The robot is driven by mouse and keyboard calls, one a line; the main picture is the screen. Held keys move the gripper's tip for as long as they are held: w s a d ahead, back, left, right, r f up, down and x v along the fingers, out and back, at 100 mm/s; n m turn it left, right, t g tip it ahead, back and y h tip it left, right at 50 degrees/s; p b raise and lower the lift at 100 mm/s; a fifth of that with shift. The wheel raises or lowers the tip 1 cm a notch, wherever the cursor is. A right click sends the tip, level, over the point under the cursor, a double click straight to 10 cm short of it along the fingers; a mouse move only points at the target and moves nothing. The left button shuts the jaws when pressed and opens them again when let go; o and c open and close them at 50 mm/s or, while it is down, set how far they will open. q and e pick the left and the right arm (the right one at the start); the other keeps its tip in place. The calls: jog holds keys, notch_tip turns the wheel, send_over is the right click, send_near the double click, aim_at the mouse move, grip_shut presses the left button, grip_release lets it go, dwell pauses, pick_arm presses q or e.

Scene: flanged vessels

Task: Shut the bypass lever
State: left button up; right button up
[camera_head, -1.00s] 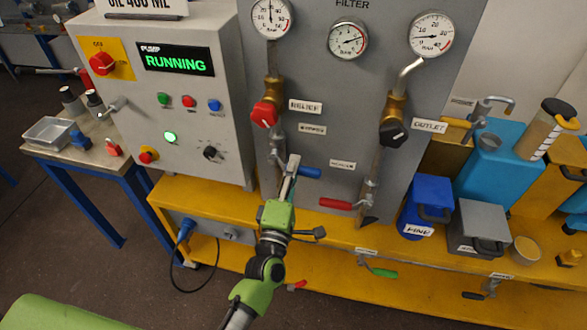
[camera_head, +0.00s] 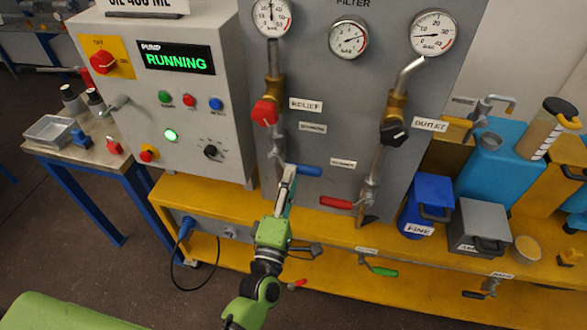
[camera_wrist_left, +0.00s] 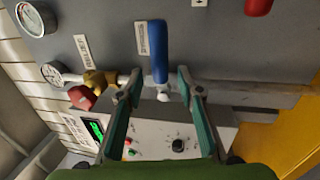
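A lever with a blue handle (camera_head: 308,170) lies level across its pipe below the relief valve. It shows between my fingertips in the left wrist view (camera_wrist_left: 158,50). A lever with a red handle (camera_head: 336,203) lies level on the pipe to its right. The small labels near them are too blurred to tell which is the bypass. My left gripper (camera_head: 289,173) is at the pivot end of the blue handle. In the left wrist view its fingers (camera_wrist_left: 160,88) are apart, one on each side of the handle's base; contact is not clear. My right gripper is not in view.
A red relief knob (camera_head: 265,112) and a black outlet knob (camera_head: 394,132) sit above the levers. The grey pump box (camera_head: 190,115) stands to the left. The yellow bench (camera_head: 330,235) carries a blue bin (camera_head: 428,200) and a grey bin (camera_head: 482,222) at right.

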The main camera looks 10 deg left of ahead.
pick_arm(q)
jog(key=s+f, duration=0.1)
jog(key=s, duration=0.6)
jog(key=shift+s+a+f, duration=0.15)
jog(key=shift+s+f, duration=0.05)
jog(key=shift+s, duration=0.2)
jog(key=s+f+m+g+h, duration=0.1)
jog(key=s+f+m+g, duration=0.25)
jog(key=f, duration=0.85)
jog(key=s+f+m+g, duration=0.3)
jog(key=f+m, duration=0.2)
jog(key=f, duration=0.6)
jog(key=s+f+m+g+h, duration=0.1)
jog(key=s+f+m+g, duration=0.25)
jog(key=f, duration=0.85)
jog(key=s+a+f+m+g+y, duration=0.1)
jog(key=s+a+f+m+g, duration=0.1)
jog(key=s+f, duration=0.4)
jog(key=s+a+f+m+g+y, duration=0.1)
jog(key=s+a+f+m+g, duration=0.2)
jog(key=s, duration=1)
jog(key=s+a+f+m+g, duration=0.3)
jog(key=s+a+f+g, duration=0.1)
jog(key=s+a+f, duration=0.3)
notch_tip(320, 180, down, 2)
jog(key=s, duration=0.2)
jog(key=shift+s+f+y, duration=0.2)
jog(key=shift+s+y, duration=0.15)
jog(key=shift+y, duration=0.05)
